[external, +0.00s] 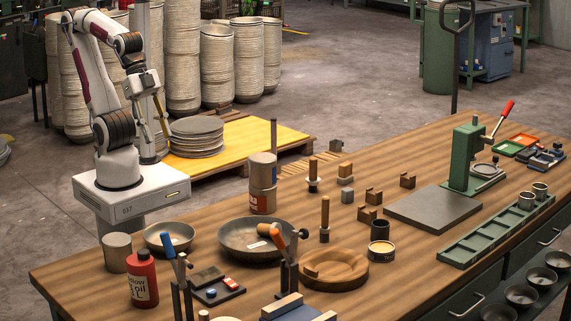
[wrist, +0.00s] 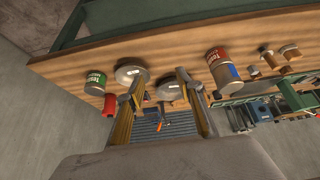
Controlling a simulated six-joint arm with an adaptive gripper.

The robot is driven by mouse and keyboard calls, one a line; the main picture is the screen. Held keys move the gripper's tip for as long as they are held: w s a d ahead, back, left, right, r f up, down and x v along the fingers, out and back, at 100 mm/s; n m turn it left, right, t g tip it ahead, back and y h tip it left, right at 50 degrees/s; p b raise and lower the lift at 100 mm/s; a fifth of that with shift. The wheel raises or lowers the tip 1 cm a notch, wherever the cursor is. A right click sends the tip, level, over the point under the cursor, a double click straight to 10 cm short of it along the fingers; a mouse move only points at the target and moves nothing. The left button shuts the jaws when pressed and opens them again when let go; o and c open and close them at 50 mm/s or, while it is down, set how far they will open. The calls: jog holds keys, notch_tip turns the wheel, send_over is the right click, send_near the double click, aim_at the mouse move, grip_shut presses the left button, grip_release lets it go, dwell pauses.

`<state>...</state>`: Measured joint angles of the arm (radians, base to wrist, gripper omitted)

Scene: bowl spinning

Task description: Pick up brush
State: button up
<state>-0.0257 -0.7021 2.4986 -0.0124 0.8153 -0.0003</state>
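My gripper (external: 161,122) hangs at the left, beyond the far left end of the workbench. In the wrist view my gripper (wrist: 160,76) shows two yellowish fingers spread apart with nothing between them. No brush can be named for certain. An upright wooden-handled tool (external: 325,217) with a dark lower end stands mid-bench and may be the brush. A similar wooden-handled piece (external: 313,174) stands farther back. My gripper is well apart from both.
A wide metal bowl (external: 231,247), a smaller bowl (external: 155,239), a red bottle (external: 142,283) and a tall can (external: 262,199) stand on the bench's left part. A round wooden form (external: 350,270) lies near the middle. A green press (external: 466,160) stands at right.

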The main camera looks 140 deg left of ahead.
jog(key=w+a+f+n+t+y, duration=0.1)
jog(key=w+a+n+t+y, duration=0.15)
jog(key=w+a, duration=0.65)
jog(key=w+a+f+n+t+y, duration=0.1)
jog(key=w+a+n+t, duration=0.15)
jog(key=w+a, duration=0.55)
jog(key=w+a+f+n+y, duration=0.3)
jog(key=w+a+y, duration=0.1)
jog(key=a, duration=0.6)
jog(key=n+g+y, duration=0.1)
jog(key=g+y, duration=0.1)
jog(key=y, duration=0.1)
send_near(313, 175)
jog(key=a+r, duration=0.2)
jog(key=a, duration=0.1)
jog(key=shift+w+r+h, duration=0.1)
jog(key=shift+w+h, duration=0.15)
jog(key=shift+x, duration=1.3)
jog(key=shift+w, duration=0.1)
